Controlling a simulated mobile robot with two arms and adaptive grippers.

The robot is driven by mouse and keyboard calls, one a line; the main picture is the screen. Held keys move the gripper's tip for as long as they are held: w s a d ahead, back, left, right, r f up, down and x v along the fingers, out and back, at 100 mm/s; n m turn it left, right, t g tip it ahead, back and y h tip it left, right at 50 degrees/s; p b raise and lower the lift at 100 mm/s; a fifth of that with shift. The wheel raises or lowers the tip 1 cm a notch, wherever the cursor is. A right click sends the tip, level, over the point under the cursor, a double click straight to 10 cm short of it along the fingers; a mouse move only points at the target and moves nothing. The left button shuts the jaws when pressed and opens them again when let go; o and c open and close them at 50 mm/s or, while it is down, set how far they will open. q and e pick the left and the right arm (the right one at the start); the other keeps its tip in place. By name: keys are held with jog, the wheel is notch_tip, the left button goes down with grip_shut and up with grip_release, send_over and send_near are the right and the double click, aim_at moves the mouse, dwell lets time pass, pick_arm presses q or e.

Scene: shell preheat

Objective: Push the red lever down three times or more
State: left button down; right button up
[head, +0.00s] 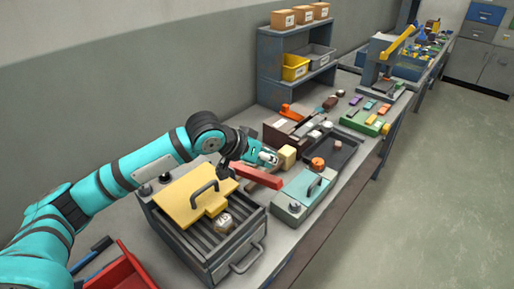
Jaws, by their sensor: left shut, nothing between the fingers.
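The red lever (257,175) is a thick bar slanting between the yellow-topped metal box and the grey-green box on the workbench. My left gripper (268,158) is shut and empty, at the lever's far side and just above it in the picture. I cannot tell whether the gripper touches the lever. My left arm reaches in from the left, over the back of the metal box. My right gripper is not in view.
The metal box with a yellow lid (187,203) stands in front. The grey-green box (291,207) stands to its right. A red bin (122,272) is at the lower left. A dark tray (337,150) and a shelf (268,68) are beyond. Floor at right is clear.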

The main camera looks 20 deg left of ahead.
aim_at(270, 180)
pick_arm(q)
jog(key=shift+s+d+f, duration=0.15)
jog(key=shift+f, duration=0.6)
jog(key=shift+s+d+f, duration=0.15)
jog(key=shift+f, duration=0.6)
